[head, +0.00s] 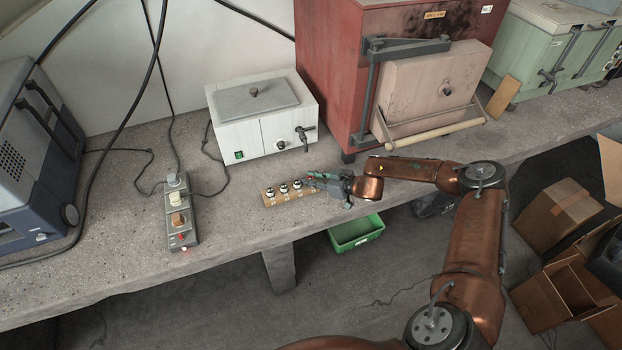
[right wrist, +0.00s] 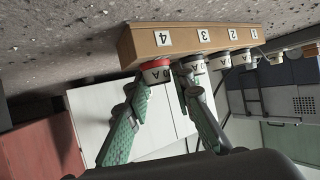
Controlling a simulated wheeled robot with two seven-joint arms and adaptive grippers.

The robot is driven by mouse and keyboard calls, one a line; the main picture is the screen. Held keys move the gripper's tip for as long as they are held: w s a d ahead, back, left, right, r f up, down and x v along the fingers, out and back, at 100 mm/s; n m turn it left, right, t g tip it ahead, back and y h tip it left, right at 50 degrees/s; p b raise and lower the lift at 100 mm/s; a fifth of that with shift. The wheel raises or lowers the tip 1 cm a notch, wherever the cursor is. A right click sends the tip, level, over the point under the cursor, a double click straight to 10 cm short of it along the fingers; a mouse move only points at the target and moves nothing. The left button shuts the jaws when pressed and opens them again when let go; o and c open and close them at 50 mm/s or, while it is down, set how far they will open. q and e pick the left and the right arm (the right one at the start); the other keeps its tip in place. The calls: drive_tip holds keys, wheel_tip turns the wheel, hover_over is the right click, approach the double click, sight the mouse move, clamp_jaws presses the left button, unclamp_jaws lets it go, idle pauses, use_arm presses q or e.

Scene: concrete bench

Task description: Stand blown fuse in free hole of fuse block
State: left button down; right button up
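The fuse block (head: 270,200) is a low wooden strip near the bench's front edge, with several fuses standing in a row. In the right wrist view the block (right wrist: 188,40) appears upside down, with number labels 4 to 1. A red-ringed pale fuse (right wrist: 156,74), the likely blown fuse, is at place 4, in line with the hole and against or very near the block. My right gripper (head: 313,178) is at the block's right end. In its wrist view its green fingertips (right wrist: 157,84) close on both sides of this fuse. The hole itself is hidden. My left gripper is not in view.
A white lidded box (head: 262,115) stands behind the block, and a red furnace (head: 325,60) at the back right. A switch strip (head: 180,215) with cables lies to the left. A green bin (head: 357,232) is below the bench edge. Bare bench lies left of the block.

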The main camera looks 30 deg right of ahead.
drive_tip(key=o, duration=0.4)
drive_tip(key=v, duration=1.2)
